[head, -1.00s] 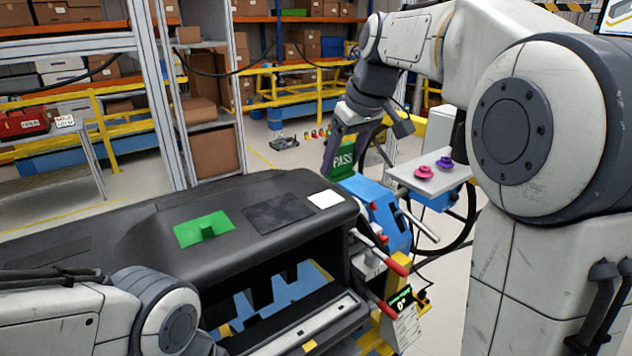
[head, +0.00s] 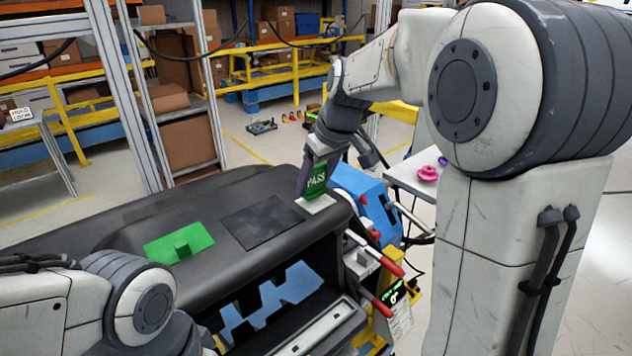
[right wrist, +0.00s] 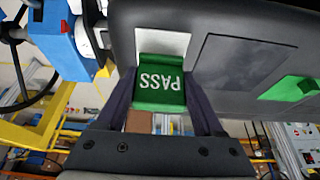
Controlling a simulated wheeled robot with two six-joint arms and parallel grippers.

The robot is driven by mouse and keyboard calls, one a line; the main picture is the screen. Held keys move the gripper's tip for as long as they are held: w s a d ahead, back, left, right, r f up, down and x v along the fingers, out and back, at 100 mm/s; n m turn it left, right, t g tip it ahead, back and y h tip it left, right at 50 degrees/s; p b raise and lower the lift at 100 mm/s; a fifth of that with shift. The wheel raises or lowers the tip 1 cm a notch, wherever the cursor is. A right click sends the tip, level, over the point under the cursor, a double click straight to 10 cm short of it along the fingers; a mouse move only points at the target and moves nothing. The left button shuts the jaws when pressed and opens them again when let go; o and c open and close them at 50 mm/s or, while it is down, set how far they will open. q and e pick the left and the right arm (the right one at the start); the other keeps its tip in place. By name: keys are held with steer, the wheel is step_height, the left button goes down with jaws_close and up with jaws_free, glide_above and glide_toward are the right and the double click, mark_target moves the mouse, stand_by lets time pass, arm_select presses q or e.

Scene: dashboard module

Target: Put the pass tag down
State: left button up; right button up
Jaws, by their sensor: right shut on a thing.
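The green pass tag (head: 316,181), lettered PASS, is between the fingers of my right gripper (head: 313,188), which is shut on it. The tag is over the white square (head: 319,207) at the right end of the black dashboard (head: 125,222). In the right wrist view the tag (right wrist: 160,84) overlaps the near part of the white square (right wrist: 150,41). I cannot tell whether the tag touches the surface. My left arm shows at the lower left, but its gripper is out of view.
A green patch with a raised block (head: 180,244) and a dark flat panel (head: 260,222) lie on the dashboard top. Red-handled clamps (head: 388,262) and a blue fixture (head: 368,195) stand at its right end. A small table (head: 405,176) with pink and purple pieces is beyond.

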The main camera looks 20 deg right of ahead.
steer(key=shift+f, duration=0.7)
steer(key=shift+f, duration=0.1)
steer(key=o, duration=1.3)
steer(key=shift+o, duration=0.2)
steer(key=shift+s, duration=0.1)
